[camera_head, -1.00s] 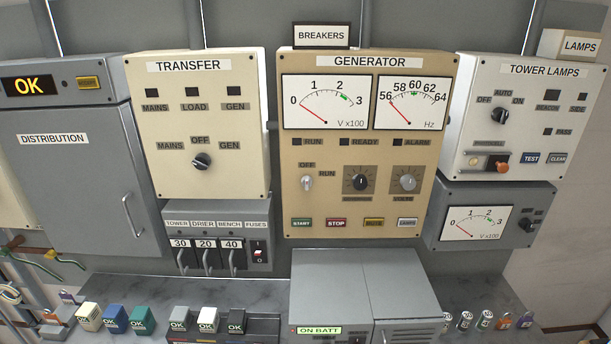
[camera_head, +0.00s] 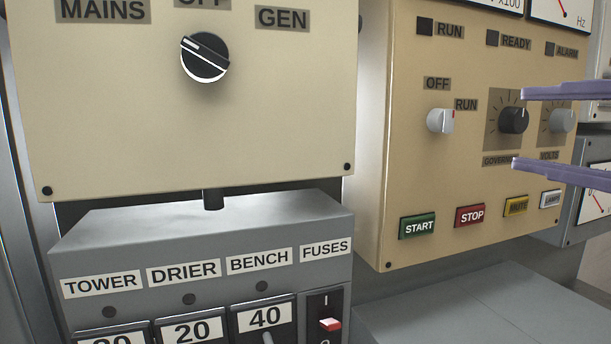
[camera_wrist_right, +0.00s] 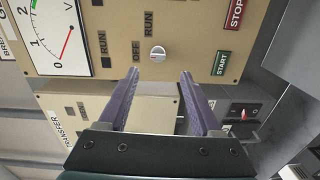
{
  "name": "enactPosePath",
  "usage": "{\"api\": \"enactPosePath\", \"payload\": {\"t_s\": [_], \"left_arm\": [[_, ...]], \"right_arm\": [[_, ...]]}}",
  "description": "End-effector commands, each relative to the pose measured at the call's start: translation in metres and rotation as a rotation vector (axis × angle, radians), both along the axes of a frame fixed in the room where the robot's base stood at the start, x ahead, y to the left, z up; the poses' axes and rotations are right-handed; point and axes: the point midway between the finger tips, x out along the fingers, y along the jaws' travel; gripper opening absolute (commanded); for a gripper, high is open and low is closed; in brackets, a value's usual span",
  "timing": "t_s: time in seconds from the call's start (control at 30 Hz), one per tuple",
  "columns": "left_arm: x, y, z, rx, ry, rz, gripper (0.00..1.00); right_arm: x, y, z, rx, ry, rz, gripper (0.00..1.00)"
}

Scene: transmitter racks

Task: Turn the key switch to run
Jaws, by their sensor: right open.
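The key switch (camera_head: 440,121) is a small pale knob on the tan generator panel (camera_head: 400,180), with an OFF label above it and a RUN label to its upper right. My right gripper (camera_head: 518,128) has two purple fingers, open and empty, reaching in from the right in the head view, apart from the switch. It shows in the wrist view too (camera_wrist_right: 160,73). My left gripper is out of view.
The governor knob (camera_head: 513,120) and volts knob (camera_head: 561,120) are right of the switch. START (camera_head: 418,226) and STOP (camera_head: 470,215) buttons sit below. The transfer panel (camera_head: 110,120) and fuse box (camera_head: 200,235) stand left. A grey cabinet top (camera_head: 450,305) lies below.

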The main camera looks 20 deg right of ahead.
Motion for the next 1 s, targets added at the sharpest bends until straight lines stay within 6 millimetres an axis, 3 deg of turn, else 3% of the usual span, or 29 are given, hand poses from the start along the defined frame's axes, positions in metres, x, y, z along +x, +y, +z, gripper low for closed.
{"api": "enactPosePath", "payload": {"t_s": [0.03,0.27,0.4,0.7,1.0], "left_arm": [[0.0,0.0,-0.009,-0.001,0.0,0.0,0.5],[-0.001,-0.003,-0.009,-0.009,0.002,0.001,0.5],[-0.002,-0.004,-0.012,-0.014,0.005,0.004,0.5],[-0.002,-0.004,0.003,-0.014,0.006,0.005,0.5],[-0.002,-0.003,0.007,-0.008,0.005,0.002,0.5]], "right_arm": [[0.0,0.0,-0.004,-0.019,-0.017,0.007,0.66],[0.011,0.002,0.002,-0.032,-0.035,0.014,0.66],[0.028,0.003,0.003,-0.032,-0.037,0.014,0.66],[0.075,0.007,0.005,-0.029,-0.032,0.012,0.66],[0.098,0.009,0.002,-0.03,-0.029,0.013,0.66]]}}
